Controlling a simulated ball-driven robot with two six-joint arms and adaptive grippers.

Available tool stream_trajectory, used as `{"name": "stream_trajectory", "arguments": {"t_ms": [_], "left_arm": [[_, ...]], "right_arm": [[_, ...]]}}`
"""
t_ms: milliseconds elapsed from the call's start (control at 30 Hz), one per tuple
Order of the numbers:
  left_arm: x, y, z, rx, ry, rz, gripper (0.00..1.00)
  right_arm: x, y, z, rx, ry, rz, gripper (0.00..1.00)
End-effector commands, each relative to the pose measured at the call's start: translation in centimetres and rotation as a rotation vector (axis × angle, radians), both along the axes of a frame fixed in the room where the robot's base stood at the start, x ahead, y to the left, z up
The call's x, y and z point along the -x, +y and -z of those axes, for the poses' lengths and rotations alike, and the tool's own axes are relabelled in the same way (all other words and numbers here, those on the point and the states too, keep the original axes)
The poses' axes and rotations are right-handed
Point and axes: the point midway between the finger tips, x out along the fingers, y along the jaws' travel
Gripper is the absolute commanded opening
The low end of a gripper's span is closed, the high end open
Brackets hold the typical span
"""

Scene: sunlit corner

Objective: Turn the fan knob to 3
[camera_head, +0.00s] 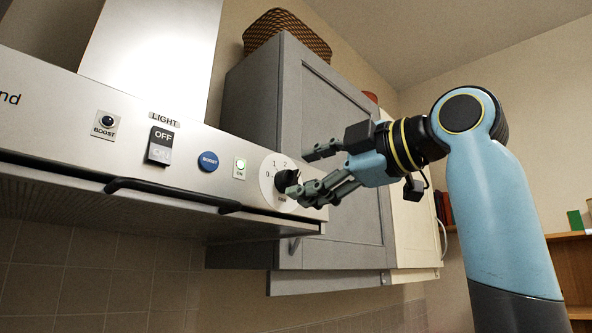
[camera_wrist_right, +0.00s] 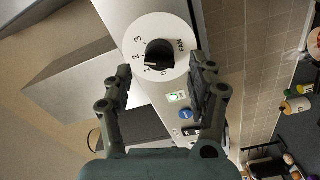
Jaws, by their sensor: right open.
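The black fan knob (camera_head: 286,180) sits on a round white dial (camera_head: 267,187) at the right end of the steel hood's front panel. In the right wrist view the knob (camera_wrist_right: 160,53) is at top centre on its dial (camera_wrist_right: 133,42), marked 0, 1, 2, 3 and FAN. A pale mark on the knob appears to face near the 1. My right gripper (camera_head: 300,172) is open, its fingers close to the dial. In the wrist view the fingertips (camera_wrist_right: 164,72) are spread on either side of the knob, with no clear contact visible. My left gripper is not in view.
A dark rail (camera_head: 175,193) runs below. A grey cabinet (camera_head: 345,150) stands right behind my gripper.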

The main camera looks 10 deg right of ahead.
Motion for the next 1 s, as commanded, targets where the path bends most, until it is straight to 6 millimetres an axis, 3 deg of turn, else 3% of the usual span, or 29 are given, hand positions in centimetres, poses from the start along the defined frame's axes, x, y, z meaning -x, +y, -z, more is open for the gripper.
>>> {"name": "stream_trajectory", "arguments": {"t_ms": [200, 567, 1000], "left_arm": [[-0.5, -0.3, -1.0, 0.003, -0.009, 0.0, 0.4], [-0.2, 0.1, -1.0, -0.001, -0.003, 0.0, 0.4], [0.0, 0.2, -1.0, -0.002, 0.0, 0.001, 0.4]], "right_arm": [[-2.4, 1.7, -0.1, -0.001, 0.002, -0.002, 0.58], [-2.9, 1.9, 0.0, 0.002, 0.0, 0.001, 0.58], [-2.9, 1.9, 0.0, 0.002, 0.001, 0.0, 0.03]]}}
